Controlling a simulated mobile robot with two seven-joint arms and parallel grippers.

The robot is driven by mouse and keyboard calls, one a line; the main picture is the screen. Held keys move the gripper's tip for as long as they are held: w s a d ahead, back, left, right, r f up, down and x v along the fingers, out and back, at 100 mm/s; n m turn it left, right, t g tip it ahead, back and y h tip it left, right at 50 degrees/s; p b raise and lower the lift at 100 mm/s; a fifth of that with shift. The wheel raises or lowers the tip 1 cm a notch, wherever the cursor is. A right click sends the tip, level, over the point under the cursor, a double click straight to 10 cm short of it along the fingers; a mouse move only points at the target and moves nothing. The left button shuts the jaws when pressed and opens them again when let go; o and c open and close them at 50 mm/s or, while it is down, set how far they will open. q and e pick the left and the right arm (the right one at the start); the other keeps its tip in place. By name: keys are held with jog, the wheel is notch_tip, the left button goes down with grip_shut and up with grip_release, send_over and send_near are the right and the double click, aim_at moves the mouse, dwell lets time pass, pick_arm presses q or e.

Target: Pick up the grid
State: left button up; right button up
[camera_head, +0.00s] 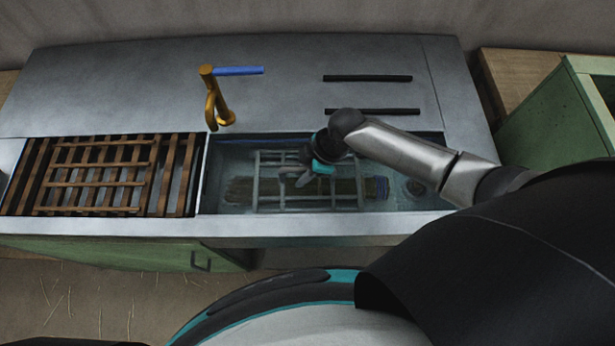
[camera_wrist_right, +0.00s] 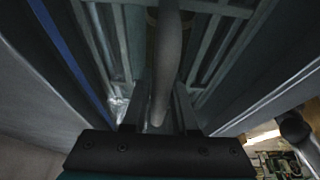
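A pale grey grid (camera_head: 258,186) of bars lies in the water-filled sink basin, over a dark bundle of stalks (camera_head: 240,190). My right gripper (camera_head: 303,181) is down in the basin at the grid's bars. In the right wrist view, one round grey bar (camera_wrist_right: 168,60) runs between the two fingers of my right gripper (camera_wrist_right: 158,116). The fingers stand apart, with a gap visible beside the bar, so the gripper looks open around it. The gripper and forearm hide part of the grid in the head view. My left gripper is not in view.
A brown wooden lattice (camera_head: 97,175) covers the left basin. An orange tap (camera_head: 222,112) with a blue handle (camera_head: 238,71) stands behind the sink. Two black bars (camera_head: 367,78) lie on the counter. A green cabinet (camera_head: 555,125) stands at the right.

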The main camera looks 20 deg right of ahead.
grip_shut()
dwell(0.8)
